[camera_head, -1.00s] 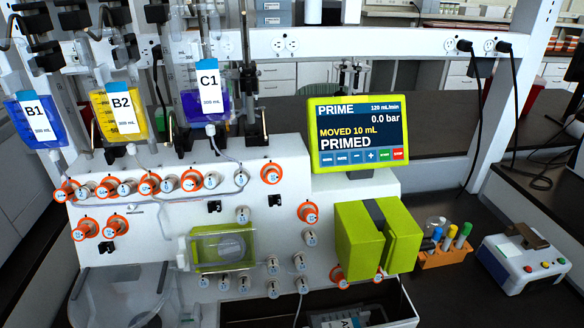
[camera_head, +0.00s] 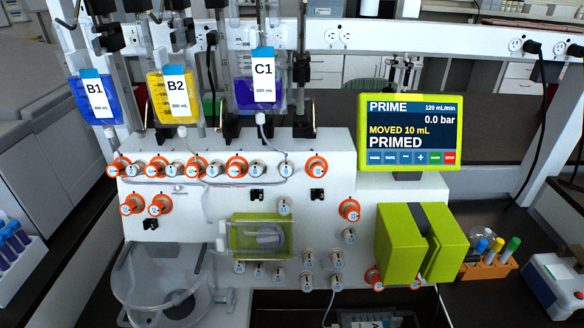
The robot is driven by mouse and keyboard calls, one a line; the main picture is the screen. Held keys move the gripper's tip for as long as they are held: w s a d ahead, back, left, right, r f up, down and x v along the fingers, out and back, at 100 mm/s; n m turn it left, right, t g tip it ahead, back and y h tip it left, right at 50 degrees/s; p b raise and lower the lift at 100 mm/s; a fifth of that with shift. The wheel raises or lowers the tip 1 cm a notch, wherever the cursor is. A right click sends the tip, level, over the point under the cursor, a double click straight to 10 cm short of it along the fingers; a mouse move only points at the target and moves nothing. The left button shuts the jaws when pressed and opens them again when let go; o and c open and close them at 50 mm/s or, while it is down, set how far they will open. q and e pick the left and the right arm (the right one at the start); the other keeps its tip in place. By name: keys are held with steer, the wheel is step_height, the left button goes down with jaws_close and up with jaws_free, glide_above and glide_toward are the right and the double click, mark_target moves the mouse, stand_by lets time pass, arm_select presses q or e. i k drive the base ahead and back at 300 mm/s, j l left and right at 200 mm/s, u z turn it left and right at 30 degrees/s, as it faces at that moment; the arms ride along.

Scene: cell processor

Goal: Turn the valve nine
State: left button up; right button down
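The white cell processor (camera_head: 200,225) stands in the middle with several round white valve knobs on its front. Many have orange rings, such as the top right knob (camera_head: 317,167), the knob below it (camera_head: 349,209) and the lower left pair, of which one (camera_head: 160,204) is nearer the middle. Other knobs are plain white, such as one right of the clear pump cover (camera_head: 349,236). Neither of my grippers is in view.
Bags B1 (camera_head: 96,98), B2 (camera_head: 175,98) and C1 (camera_head: 260,92) hang above the knobs. A screen (camera_head: 410,130) reads PRIMED. A green block (camera_head: 400,245), a clear vessel (camera_head: 165,285) and a tube rack (camera_head: 490,268) stand around. Thin tubing crosses the front panel.

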mark_target(286, 170)
steer(key=j+z, duration=0.75)
steer(key=k+j+z, duration=0.15)
steer(key=z, duration=0.25)
steer(key=j, duration=0.1)
